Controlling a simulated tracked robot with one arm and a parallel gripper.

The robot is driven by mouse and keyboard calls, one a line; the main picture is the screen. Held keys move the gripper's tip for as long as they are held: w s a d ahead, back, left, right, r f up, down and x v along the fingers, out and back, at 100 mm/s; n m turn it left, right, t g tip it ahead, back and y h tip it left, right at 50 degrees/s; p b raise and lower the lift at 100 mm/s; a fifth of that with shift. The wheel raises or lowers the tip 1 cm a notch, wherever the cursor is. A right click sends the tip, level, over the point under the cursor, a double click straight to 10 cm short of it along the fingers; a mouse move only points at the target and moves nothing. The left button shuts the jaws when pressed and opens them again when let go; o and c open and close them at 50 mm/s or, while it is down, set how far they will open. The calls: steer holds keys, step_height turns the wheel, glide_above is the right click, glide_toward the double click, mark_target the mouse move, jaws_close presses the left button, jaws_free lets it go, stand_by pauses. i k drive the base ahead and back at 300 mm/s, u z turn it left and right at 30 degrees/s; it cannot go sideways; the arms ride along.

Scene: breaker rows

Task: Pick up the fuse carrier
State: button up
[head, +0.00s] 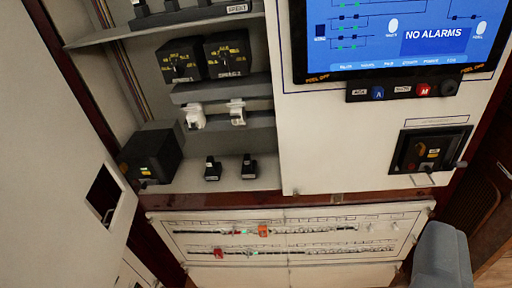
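I cannot tell for certain which part is the fuse carrier. Two small white blocks sit side by side on a grey rail in the open cabinet, a left one (194,115) and a right one (237,112); they may be fuse carriers. Below them, two small black pieces stand on the cabinet floor, a left one (212,169) and a right one (249,167). No label is readable on any of them. My gripper does not show clearly in this view, and nothing is seen touching these parts.
A cabinet door (50,170) stands open at the left. Two black breakers (228,55) sit above the white blocks, and a black box (150,153) is at lower left. A grey rounded shape (442,260) fills the lower right corner.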

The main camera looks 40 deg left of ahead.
mark_target(211, 165)
steer(key=u, duration=0.3)
steer(key=i, duration=1.25)
steer(key=u, duration=0.75)
